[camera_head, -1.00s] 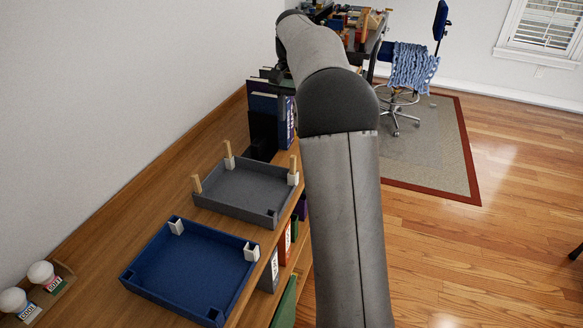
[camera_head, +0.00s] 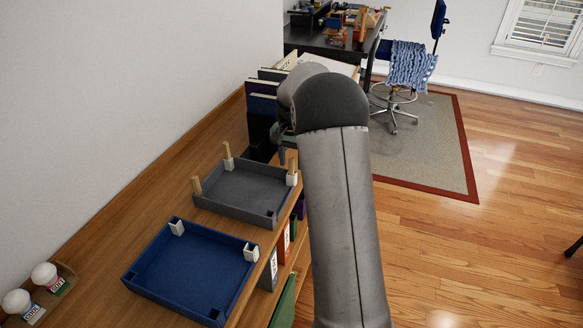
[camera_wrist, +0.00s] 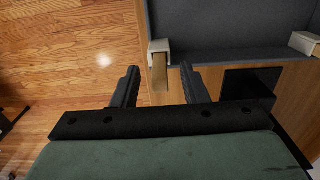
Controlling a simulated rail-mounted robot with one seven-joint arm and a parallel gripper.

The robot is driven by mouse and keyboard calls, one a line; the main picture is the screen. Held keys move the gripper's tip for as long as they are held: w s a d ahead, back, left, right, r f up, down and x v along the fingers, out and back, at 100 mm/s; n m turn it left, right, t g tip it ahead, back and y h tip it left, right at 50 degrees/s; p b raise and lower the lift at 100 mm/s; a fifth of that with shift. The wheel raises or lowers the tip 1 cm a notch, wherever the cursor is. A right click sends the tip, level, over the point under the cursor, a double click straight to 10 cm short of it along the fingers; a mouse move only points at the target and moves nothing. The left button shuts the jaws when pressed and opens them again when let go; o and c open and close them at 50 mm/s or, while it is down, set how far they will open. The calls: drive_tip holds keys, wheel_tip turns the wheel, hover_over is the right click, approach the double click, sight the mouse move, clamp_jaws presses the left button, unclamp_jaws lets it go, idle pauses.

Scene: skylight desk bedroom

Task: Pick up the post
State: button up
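A grey tray (camera_head: 243,197) on the wooden shelf top has light wooden posts standing in white corner sockets. One post (camera_head: 292,162) is at its right corner, one (camera_head: 227,150) at the back and one (camera_head: 196,184) at the left. My gripper (camera_head: 284,142) is just beyond the right-corner post, partly hidden by my arm. In the wrist view, my gripper (camera_wrist: 160,69) is open, its fingers either side of that post (camera_wrist: 160,73), which rises from a white socket (camera_wrist: 159,46). I see no finger touching it. I cannot tell how far it reaches between the fingers.
A blue tray (camera_head: 160,284) with white sockets stands nearer on the shelf. Dark binders (camera_head: 262,103) stand beyond the grey tray, close to my gripper. Two white-topped jars (camera_head: 45,274) are at the lower left. Open wooden floor (camera_head: 470,250) lies to the right.

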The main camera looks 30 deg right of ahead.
drive_tip(key=shift+f, duration=1.2)
clamp_jaws()
drive_tip(key=shift+r, duration=0.45)
wheel_tip(320, 180, up, 2)
drive_tip(key=shift+r, duration=0.2)
drive_tip(key=s+a+r+b, duration=0.4)
drive_tip(key=s+r, duration=0.5)
drive_tip(key=s, duration=0.4)
drive_tip(key=shift+s+a+r, duration=0.15)
drive_tip(key=shift+a+r, duration=0.1)
drive_tip(key=shift+r, duration=0.1)
